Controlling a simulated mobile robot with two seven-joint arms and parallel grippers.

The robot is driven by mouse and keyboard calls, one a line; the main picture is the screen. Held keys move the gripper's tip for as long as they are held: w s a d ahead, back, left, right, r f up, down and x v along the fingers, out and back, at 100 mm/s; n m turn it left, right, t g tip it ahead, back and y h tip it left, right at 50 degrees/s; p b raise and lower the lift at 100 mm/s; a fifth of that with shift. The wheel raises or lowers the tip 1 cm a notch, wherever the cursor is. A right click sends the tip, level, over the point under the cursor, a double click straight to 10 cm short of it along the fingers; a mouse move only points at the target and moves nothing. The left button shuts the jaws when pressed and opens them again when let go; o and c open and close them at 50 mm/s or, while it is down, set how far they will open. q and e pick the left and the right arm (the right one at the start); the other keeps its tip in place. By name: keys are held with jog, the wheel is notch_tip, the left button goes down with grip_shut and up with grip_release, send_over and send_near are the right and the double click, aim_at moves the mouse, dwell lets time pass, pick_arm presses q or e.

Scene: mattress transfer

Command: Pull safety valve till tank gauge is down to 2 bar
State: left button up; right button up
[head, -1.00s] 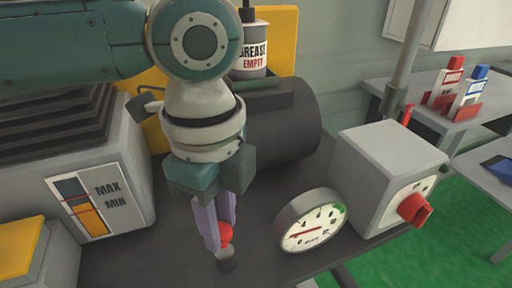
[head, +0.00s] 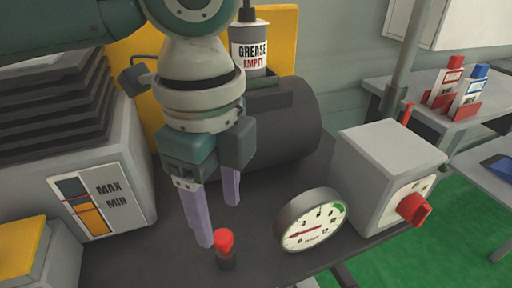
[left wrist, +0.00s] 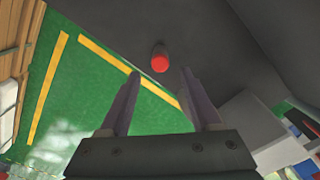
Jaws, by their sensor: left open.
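The safety valve (head: 225,240) has a red cap on a short dark stem and stands upright on the dark surface; its red top also shows in the left wrist view (left wrist: 160,62). My left gripper (head: 220,222) is open and empty, its two purple fingers spread just above and behind the valve. In the left wrist view the valve lies beyond the fingertips (left wrist: 162,75), apart from both fingers. The tank gauge (head: 312,222) is a round white dial with a green arc at upper right. Its red needle points left; I cannot read the exact value.
A grey box (head: 385,165) with a red knob (head: 413,209) stands right of the gauge. A dark cylinder (head: 285,130) lies behind the gripper, with a grease bottle (head: 250,50) above it. A MAX/MIN level panel (head: 100,203) is at left. Side tables stand at right.

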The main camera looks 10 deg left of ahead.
aim_at(223, 236)
pick_arm(q)
notch_tip(223, 236, up, 7)
dwell(0.4)
jog(key=s+d+n+t+h+p, duration=0.2)
jog(key=s+d+n+h+p, duration=0.25)
jog(key=s+d+n, duration=0.2)
jog(key=s+a+n+t+y+p, duration=0.1)
jog(key=s+a+n+y+p, duration=0.1)
jog(key=s+a+n, duration=0.35)
jog(key=s+a+n+t+y+p, duration=0.1)
jog(key=s+a+n+y+p, duration=0.15)
jog(key=a+n, duration=0.5)
notch_tip(223, 236, up, 37)
jog(key=s+a+m+p, duration=0.1)
jog(key=a+p, duration=0.1)
jog(key=p, duration=3.6)
